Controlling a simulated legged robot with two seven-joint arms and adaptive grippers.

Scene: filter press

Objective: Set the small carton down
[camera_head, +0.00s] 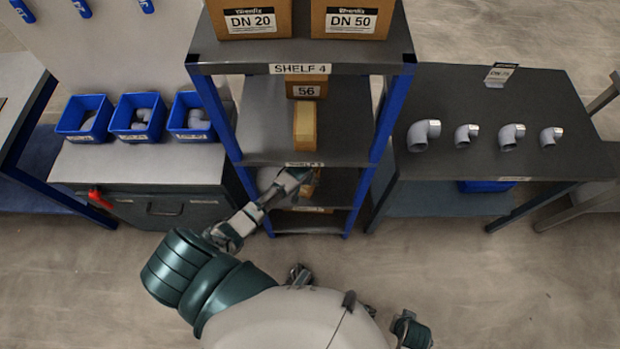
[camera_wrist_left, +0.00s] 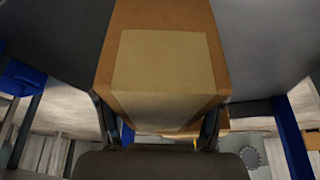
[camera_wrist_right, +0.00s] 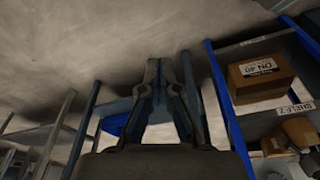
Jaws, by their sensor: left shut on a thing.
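The small carton (camera_wrist_left: 165,60) is brown with a paler tan patch, and it fills the middle of the left wrist view. My left gripper (camera_wrist_left: 160,112) is shut on it, with a finger at each side. In the head view my left gripper (camera_head: 297,177) is at the front of the shelf rack, just below the SHELF 3 label, and hides much of what is behind it. Whether the carton touches a shelf cannot be told. My right gripper (camera_wrist_right: 158,70) is empty, its fingertips close together.
The shelf rack (camera_head: 290,68) has blue posts close to my left gripper. A tan-topped carton (camera_head: 304,122) and a carton marked 56 (camera_head: 307,88) stand on the shelf above it. A table (camera_head: 480,100) with grey elbows is right; blue bins (camera_head: 135,118) are left.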

